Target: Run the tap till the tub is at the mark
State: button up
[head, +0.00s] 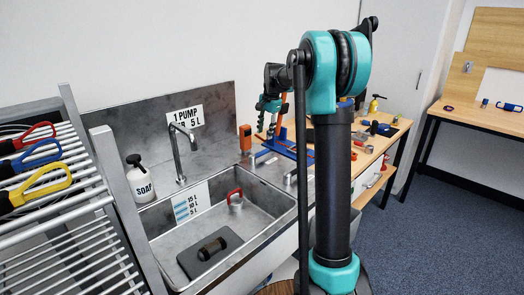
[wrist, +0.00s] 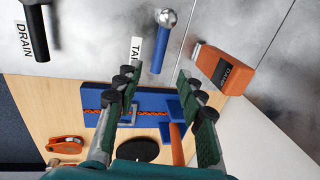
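The steel tub (head: 262,200) is a sink with a volume label (head: 192,203) marked 15 L, 10 L and 5 L on its inner back wall. I see no water in it. The curved tap spout (head: 178,150) stands behind it, with no stream visible. In the wrist view, a blue lever (wrist: 159,52) with a silver ball end lies beyond my fingertips, beside a partly hidden label starting "TA" (wrist: 135,50). A black lever (wrist: 36,35) sits by a DRAIN label (wrist: 24,40). My gripper (wrist: 156,80) is open and empty; it also shows in the head view (head: 270,106).
A red-handled object (head: 235,198) and a grey slab with a dark roller (head: 210,250) are in the tub. A soap bottle (head: 141,180) stands at its left rim. An orange device (wrist: 222,68) is right of the blue lever. A wire rack (head: 75,215) is at left.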

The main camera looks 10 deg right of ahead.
aim_at(262, 152)
jog(key=f, duration=0.3)
jog(key=w+f, duration=0.1)
jog(key=f, duration=0.2)
jog(key=a+f, duration=0.1)
jog(key=f, duration=0.3)
jog(key=shift+w+a, duration=0.1)
jog(key=shift+w, duration=0.2)
jog(key=shift+c, duration=0.4)
grip_shut()
